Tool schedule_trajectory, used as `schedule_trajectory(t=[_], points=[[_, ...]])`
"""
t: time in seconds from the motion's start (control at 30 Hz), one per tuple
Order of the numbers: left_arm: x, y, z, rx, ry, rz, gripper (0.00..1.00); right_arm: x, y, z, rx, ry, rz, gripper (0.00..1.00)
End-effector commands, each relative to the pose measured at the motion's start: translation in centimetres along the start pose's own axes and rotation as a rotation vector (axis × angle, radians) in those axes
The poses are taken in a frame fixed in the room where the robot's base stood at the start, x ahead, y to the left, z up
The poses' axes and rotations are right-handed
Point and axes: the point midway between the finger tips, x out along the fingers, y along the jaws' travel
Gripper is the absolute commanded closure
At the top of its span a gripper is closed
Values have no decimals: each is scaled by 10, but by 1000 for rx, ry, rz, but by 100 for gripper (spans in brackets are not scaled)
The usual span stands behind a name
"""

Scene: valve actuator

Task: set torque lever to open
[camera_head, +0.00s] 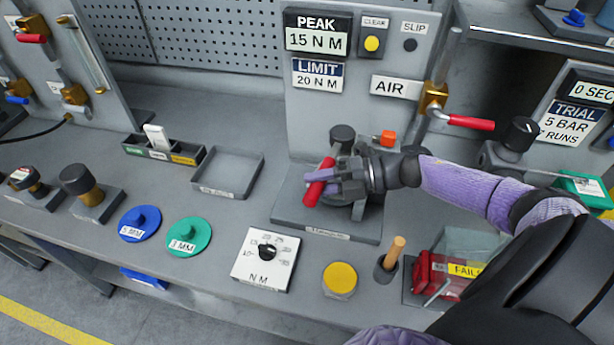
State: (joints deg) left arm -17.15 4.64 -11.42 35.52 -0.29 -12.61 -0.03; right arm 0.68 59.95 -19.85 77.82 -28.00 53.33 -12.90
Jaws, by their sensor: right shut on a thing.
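The torque lever's red handle (316,188) shows in the head view, above the dark base plate (300,216) at the middle of the bench. My right gripper (326,181) reaches in from the right and is shut on this handle. The handle slants, with its lower end toward the bench front. The gripper and wrist hide the rest of the lever and part of the black fixture it sits on. Above it, a panel reads PEAK 15 N M (317,33) and LIMIT 20 N M (317,75). My left gripper is out of view.
A red-handled valve (468,122) marked AIR is on the panel above my right forearm. In front of the plate are an N M dial (266,258), a yellow button (340,278) and a wooden-handled tool (392,255). An empty tray (256,160) stands to the left.

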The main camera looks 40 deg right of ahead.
Motion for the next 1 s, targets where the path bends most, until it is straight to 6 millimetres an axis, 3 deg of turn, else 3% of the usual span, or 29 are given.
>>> schedule_trajectory(t=[0.23,0.8,0.83,0.97,1.0], points=[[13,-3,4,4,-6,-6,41,-9,-5,-4,-18,78,-10,100],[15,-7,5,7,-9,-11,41,-13,-4,-5,-24,104,-12,100],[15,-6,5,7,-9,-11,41,-13,-4,-5,-24,103,-12,58],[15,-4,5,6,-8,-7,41,-13,-4,-5,-24,103,-12,31],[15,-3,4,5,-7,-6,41,-13,-4,-5,-24,103,-12,29]])
